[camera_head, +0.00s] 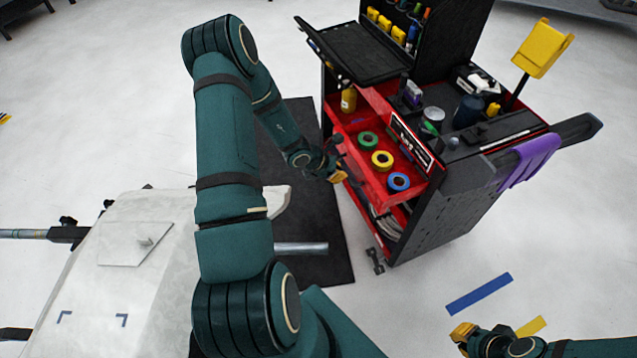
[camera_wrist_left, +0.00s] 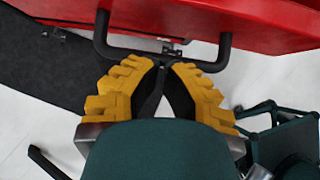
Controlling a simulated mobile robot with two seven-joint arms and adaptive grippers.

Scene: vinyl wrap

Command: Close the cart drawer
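The red cart drawer (camera_head: 367,174) is pulled out of the black and red tool cart (camera_head: 440,215) and holds green, yellow and blue tape rolls. Its red front fills the top of the left wrist view (camera_wrist_left: 275,22). A black bar handle (camera_wrist_left: 122,52) is on that front. My left gripper (camera_head: 340,175) is at the drawer's outer side. In the left wrist view its yellow fingers (camera_wrist_left: 163,66) come together at the tips, right at the handle bar; contact is unclear. My right gripper (camera_head: 463,334) is low, away from the cart, its finger gap not visible.
A black flip-out tray (camera_head: 355,50) juts over the drawer's far end. Bottles and tools stand on the cart top. A black mat (camera_head: 322,240) lies beside the cart, and a white car panel (camera_head: 140,250) is at left.

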